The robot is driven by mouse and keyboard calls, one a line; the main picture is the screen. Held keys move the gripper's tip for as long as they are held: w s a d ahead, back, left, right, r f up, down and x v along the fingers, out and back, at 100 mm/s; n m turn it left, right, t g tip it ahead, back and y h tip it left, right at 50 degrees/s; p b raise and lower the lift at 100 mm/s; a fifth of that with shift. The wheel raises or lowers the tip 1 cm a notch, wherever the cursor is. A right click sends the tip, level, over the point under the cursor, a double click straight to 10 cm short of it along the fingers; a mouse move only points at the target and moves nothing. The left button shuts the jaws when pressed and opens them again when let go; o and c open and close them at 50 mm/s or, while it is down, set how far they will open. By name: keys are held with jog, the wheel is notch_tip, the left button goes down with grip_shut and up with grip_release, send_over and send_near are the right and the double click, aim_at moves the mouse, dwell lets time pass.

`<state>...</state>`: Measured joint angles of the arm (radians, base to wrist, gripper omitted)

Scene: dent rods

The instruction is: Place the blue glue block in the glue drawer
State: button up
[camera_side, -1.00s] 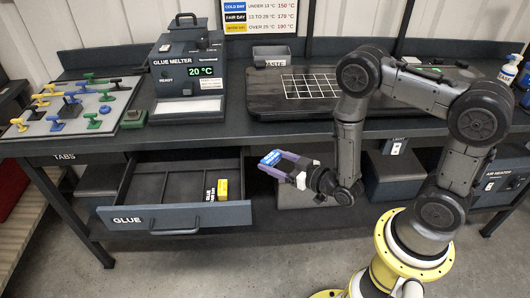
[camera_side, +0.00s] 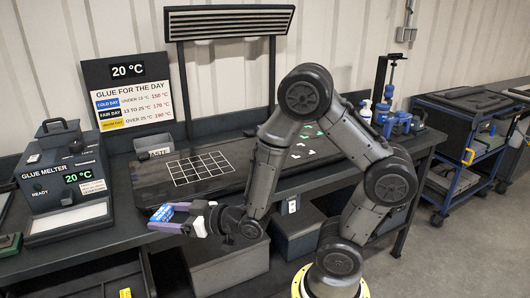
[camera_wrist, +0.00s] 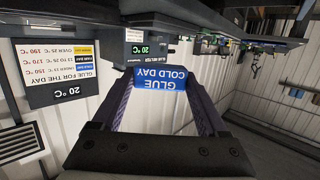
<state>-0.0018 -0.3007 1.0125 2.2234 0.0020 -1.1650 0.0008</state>
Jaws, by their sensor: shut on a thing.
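My gripper (camera_side: 171,216) is shut on the blue glue block (camera_side: 161,213), which sits between the purple fingers. In the side view they appear in front of the bench's front edge, left of my arm. In the wrist view the block (camera_wrist: 160,77) shows upside-down "GLUE COLD DAY" lettering and is held between both fingertips. The glue drawer (camera_side: 150,276) is only partly visible at the bottom left of the side view; its front is cut off. A yellow block (camera_side: 125,293) shows inside it at the frame edge.
The glue melter (camera_side: 64,180) stands on the bench at the left, reading 20 °C. A sign (camera_side: 130,95) lists cold, fair and warm day temperatures. A dark mat with a white grid (camera_side: 200,167) lies on the bench. A grey box (camera_side: 228,266) is below the bench, near the gripper.

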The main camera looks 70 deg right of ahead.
aim_at(239, 160)
jog(key=s+d+m+g+h, duration=0.25)
jog(key=s+d+h, duration=0.2)
jog(key=d, duration=0.45)
jog(key=s+d+r+m+g+h, duration=0.1)
jog(key=s+d+m+h, duration=0.3)
jog(key=d, duration=0.6)
jog(key=s+d+m+g+h, duration=0.1)
jog(key=s+d+m+h, duration=0.2)
jog(key=s+d, duration=0.45)
jog(key=shift+n+y, duration=0.25)
jog(key=f, duration=0.1)
jog(key=w+d+f, duration=0.1)
jog(key=f, duration=0.2)
jog(key=shift+w+d+f, duration=0.15)
jog(key=shift+w+d, duration=0.05)
jog(key=shift+w, duration=0.2)
jog(key=shift+w+d+f, duration=0.1)
jog(key=shift+f, duration=0.05)
jog(key=r+x, duration=0.1)
jog(key=x, duration=0.4)
jog(key=r+x, duration=0.1)
jog(key=x, duration=0.5)
jog(key=r+x, duration=0.1)
jog(key=x, duration=0.5)
jog(key=shift+w+d+r, duration=0.1)
jog(key=shift+w+d, duration=0.2)
jog(key=shift+d, duration=0.15)
jog(key=shift+f, duration=0.3)
jog(key=shift+f, duration=0.2)
jog(key=o, duration=1.4)
